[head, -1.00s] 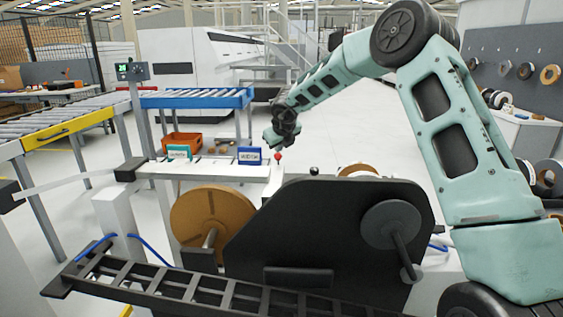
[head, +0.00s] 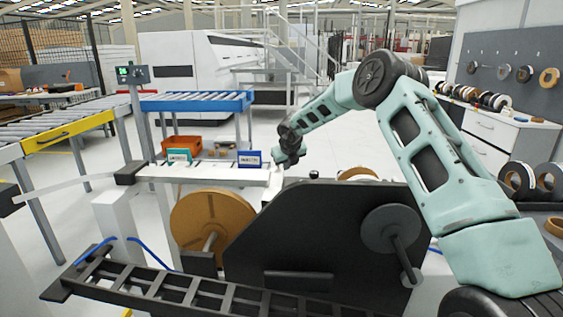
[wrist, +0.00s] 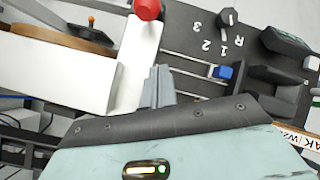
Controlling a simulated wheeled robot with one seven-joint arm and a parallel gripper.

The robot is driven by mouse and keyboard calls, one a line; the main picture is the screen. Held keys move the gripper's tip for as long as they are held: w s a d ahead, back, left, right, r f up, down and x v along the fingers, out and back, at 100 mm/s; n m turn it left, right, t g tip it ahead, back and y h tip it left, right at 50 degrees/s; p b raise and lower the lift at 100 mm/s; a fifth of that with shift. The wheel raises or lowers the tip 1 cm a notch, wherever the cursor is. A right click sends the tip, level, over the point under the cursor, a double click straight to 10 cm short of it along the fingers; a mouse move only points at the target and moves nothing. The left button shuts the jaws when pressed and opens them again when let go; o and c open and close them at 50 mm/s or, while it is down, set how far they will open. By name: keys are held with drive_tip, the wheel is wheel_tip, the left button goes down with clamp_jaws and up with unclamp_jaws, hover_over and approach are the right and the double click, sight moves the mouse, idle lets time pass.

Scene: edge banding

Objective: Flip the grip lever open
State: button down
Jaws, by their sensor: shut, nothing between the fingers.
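A red knob (wrist: 148,9) shows at the top edge of the wrist view, above a white block (wrist: 137,62); I take it to be the grip lever's end, but its shaft is not clear. My gripper (wrist: 157,78) is shut and empty, with its fingertips below the knob in the picture and close to the white block; I cannot tell whether they touch it. In the head view my gripper (head: 287,162) is at the top left of the black plate (head: 320,225). The red knob is not visible there.
A selector panel marked 1, 2, 3 and R with a dark knob (wrist: 228,17) and a blue slider (wrist: 222,72) lies right of my gripper. A small orange-tipped lever (wrist: 91,20) is at upper left. A brown reel (head: 211,220) stands beside the black plate.

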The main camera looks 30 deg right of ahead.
sight(282, 173)
drive_tip(key=w, duration=0.1)
drive_tip(key=w+f, duration=0.1)
drive_tip(key=w+p, duration=0.1)
drive_tip(key=shift+w+d+f, duration=0.1)
drive_tip(key=shift+d+f, duration=0.2)
drive_tip(key=shift+d, duration=0.05)
drive_tip(key=shift+w+r+p, duration=0.15)
drive_tip(key=shift+w, duration=0.35)
drive_tip(key=shift+w+r+p, duration=0.15)
drive_tip(key=shift+w, duration=0.35)
drive_tip(key=shift+d+r, duration=0.1)
